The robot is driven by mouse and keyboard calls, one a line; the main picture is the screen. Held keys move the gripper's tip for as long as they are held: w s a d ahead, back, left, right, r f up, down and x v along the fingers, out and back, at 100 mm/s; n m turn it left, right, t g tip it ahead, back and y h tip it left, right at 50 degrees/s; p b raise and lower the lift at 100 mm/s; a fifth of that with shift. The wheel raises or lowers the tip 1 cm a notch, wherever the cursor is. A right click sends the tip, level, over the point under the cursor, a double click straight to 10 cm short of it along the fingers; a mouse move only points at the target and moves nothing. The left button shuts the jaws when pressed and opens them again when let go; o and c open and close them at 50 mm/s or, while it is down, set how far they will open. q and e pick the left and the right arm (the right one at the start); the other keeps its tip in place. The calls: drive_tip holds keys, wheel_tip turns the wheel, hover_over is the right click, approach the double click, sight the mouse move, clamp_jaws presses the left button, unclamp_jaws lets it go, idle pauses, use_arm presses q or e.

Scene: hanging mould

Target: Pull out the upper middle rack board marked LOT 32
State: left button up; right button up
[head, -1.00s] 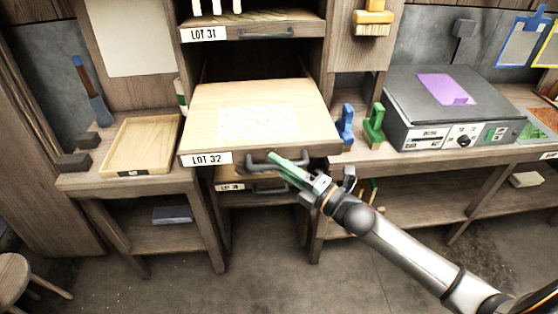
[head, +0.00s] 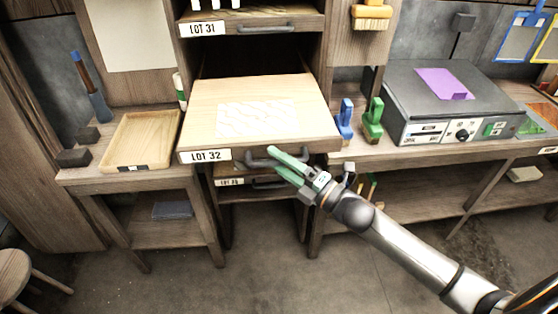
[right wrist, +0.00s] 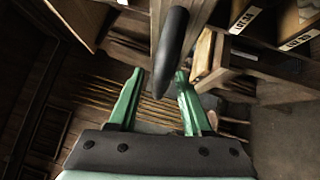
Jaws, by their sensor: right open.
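The LOT 32 board (head: 210,105) juts well out of the rack in the head view, with a pale patterned sheet (head: 258,118) on top. Its white label (head: 205,156) is at the left of the front edge. A dark bar handle (head: 256,163) is on that edge. My right gripper (head: 275,159), with green fingers, is open at the handle's right part. In the right wrist view a dark rounded bar (right wrist: 170,45), likely the handle, reaches between the spread fingertips (right wrist: 160,73); contact cannot be told. My left gripper is out of view.
The LOT 31 board (head: 255,20) is above. A lower board with a handle (head: 268,183) sits beneath. A wooden tray (head: 122,166) stands left. Blue (head: 345,118) and green (head: 373,120) blocks and a grey machine (head: 450,100) stand right. The floor in front is clear.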

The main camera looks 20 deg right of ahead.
drive_tip(key=b+v, duration=0.1)
drive_tip(key=v, duration=1.1)
drive_tip(key=shift+s+d+b, duration=0.15)
drive_tip(key=shift+s+b, duration=0.05)
drive_tip(key=shift+b, duration=0.2)
drive_tip(key=shift+r, duration=0.1)
drive_tip(key=s+a+f+m+g+h+p, duration=0.1)
drive_tip(key=s+f+m+g+h, duration=0.15)
drive_tip(key=f+m, duration=0.55)
drive_tip(key=s+a+f+m+g+h+p, duration=0.1)
drive_tip(key=s+f+m+h, duration=0.1)
drive_tip(key=f+m+h, duration=0.4)
drive_tip(key=s+a+f+m+g+y, duration=0.1)
drive_tip(key=s+a+f+m+g, duration=0.3)
drive_tip(key=s+a+f+m, duration=0.3)
wheel_tip(320, 180, down, 3)
drive_tip(key=shift+s+a+r+m+g, duration=0.1)
drive_tip(key=shift+s+a+m+g, duration=0.2)
drive_tip(key=shift+s+m, duration=0.7)
drive_tip(key=shift+w+d, duration=0.2)
drive_tip(key=shift+w, duration=0.05)
